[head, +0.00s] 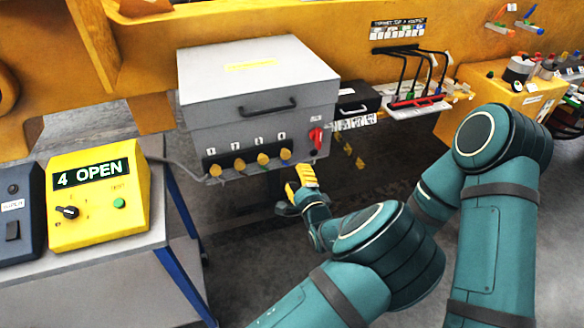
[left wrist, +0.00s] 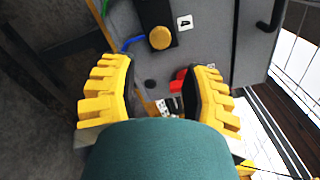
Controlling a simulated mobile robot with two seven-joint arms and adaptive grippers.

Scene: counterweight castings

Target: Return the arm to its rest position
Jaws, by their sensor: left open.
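My left gripper (head: 301,184) has yellow ribbed fingers and hangs just below the lower right front of a grey box (head: 250,110). In the left wrist view my left gripper (left wrist: 160,95) is open, with nothing held between its fingers. Beyond it are the box's grey front, a round yellow knob (left wrist: 160,38) and a red lever (left wrist: 181,74) near the right finger. I cannot tell whether that finger touches the lever. The red lever also shows in the head view (head: 317,137). My other arm's gripper is not visible.
The box has a handled lid (head: 250,66) and a row of yellow knobs (head: 239,164). A yellow control box (head: 98,195) reading "4 OPEN" stands on a table at left. A yellow bench (head: 520,97) stands at back right. Open grey floor lies below my gripper.

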